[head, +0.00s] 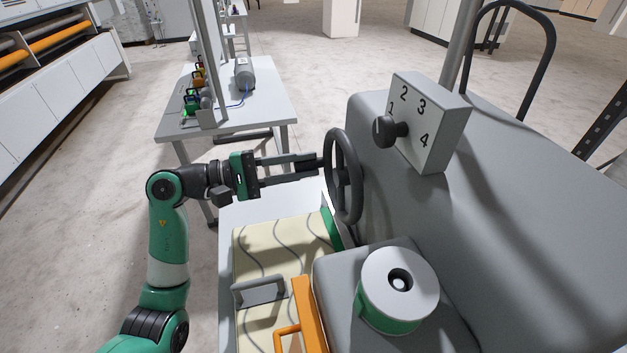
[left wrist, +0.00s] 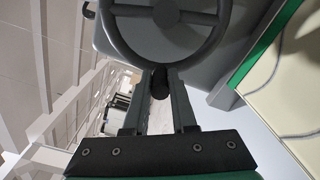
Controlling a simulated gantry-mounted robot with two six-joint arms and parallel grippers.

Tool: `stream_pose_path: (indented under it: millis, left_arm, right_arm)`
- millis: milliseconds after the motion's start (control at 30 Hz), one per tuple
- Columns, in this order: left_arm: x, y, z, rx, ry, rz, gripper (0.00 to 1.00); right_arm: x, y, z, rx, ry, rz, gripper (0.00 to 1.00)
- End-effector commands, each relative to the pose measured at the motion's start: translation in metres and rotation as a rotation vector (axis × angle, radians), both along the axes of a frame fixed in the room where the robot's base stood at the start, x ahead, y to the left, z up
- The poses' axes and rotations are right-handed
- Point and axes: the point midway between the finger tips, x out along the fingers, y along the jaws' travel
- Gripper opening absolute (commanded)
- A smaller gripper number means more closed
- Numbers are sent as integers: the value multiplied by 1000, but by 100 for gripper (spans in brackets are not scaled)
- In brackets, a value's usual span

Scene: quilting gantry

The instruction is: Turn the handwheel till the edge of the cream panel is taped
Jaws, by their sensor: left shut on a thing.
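The dark handwheel (head: 356,178) stands upright on the side of the grey machine, and its rim and hub fill the top of the left wrist view (left wrist: 166,14). My left gripper (head: 312,164) is shut on the handwheel's dark handle (left wrist: 160,84), which sits between the fingertips beside the rim. The cream panel (head: 262,240) with wavy grey lines lies flat below the wheel. A green strip (head: 329,226) runs along part of its far right edge; the grey machine head hides the edge nearer me. My right gripper is in neither view.
A white-topped green roll (head: 398,278) sits on the machine head. An orange handle (head: 308,318) and a grey handle (head: 260,291) stand over the panel. A numbered box (head: 436,126) with a black knob is above. A side table (head: 265,105) stands behind my left arm.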

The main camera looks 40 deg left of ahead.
Motion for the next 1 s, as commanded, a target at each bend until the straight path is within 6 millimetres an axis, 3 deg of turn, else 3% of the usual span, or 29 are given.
stream_pose_path:
  millis: [700,733,800,900,1000]
  left_arm:
    - [-1,4,8,68,-58,5,0]
    - [-1,4,8,67,-57,5,28]
    - [-1,4,8,67,-57,5,41]
    - [-1,4,7,67,-56,6,55]
    - [-1,4,7,67,-55,5,55]
  right_arm:
    - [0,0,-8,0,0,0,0]
    - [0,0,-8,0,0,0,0]
    - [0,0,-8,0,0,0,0]
    - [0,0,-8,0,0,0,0]
    - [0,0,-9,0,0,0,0]
